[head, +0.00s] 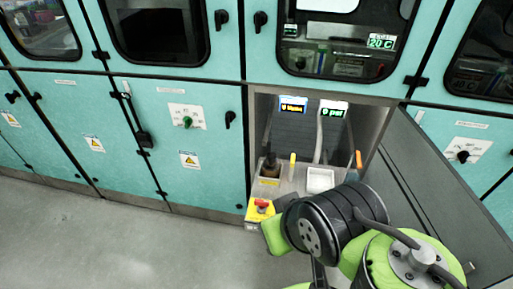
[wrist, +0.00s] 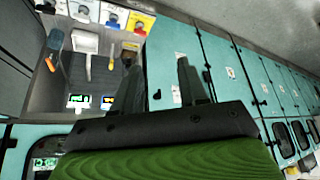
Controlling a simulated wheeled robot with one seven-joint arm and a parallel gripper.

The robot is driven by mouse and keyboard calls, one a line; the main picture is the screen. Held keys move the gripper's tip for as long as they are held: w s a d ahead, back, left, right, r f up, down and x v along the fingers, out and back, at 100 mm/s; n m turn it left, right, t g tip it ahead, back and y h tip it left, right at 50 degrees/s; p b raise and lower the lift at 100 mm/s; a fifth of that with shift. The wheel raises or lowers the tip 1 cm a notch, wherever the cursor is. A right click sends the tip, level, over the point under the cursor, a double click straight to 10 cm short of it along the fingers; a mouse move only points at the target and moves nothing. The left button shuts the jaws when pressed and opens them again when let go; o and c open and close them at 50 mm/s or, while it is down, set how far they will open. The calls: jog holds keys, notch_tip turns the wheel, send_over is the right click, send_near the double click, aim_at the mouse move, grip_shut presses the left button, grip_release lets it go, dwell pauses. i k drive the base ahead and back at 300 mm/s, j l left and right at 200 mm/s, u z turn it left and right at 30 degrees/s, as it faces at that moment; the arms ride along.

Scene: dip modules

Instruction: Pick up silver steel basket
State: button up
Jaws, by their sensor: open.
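I cannot make out a silver steel basket for certain in either view. An open cabinet bay holds a grey bench (head: 295,187) with a white square basin (head: 320,180) and a dark brown item (head: 270,166) in its left part. The basin also shows in the wrist view (wrist: 85,42). My gripper (wrist: 158,62) is open and empty, its two fingers apart in front of teal cabinet doors, to the right of the bay in the wrist view. In the head view my arm hides the gripper's fingers.
A yellow box with a red button (head: 260,209) stands at the bay's front left corner. An orange handle (head: 359,160) and a yellow handle (head: 292,166) stand in the bay. An open grey door (head: 430,190) bounds the right. Floor at the left is clear.

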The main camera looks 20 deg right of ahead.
aim_at(270, 166)
jog(key=i+j+z, duration=0.15)
jog(key=j, duration=0.15)
jog(key=i+j+z, duration=0.15)
jog(key=j, duration=0.15)
jog(key=i+j+z, duration=0.2)
jog(key=j+z, duration=0.15)
jog(key=j, duration=0.25)
jog(key=i+j+z, duration=0.1)
jog(key=i+z, duration=0.2)
jog(key=i, duration=0.15)
jog(key=i+j+z, duration=0.25)
jog(key=i, duration=0.2)
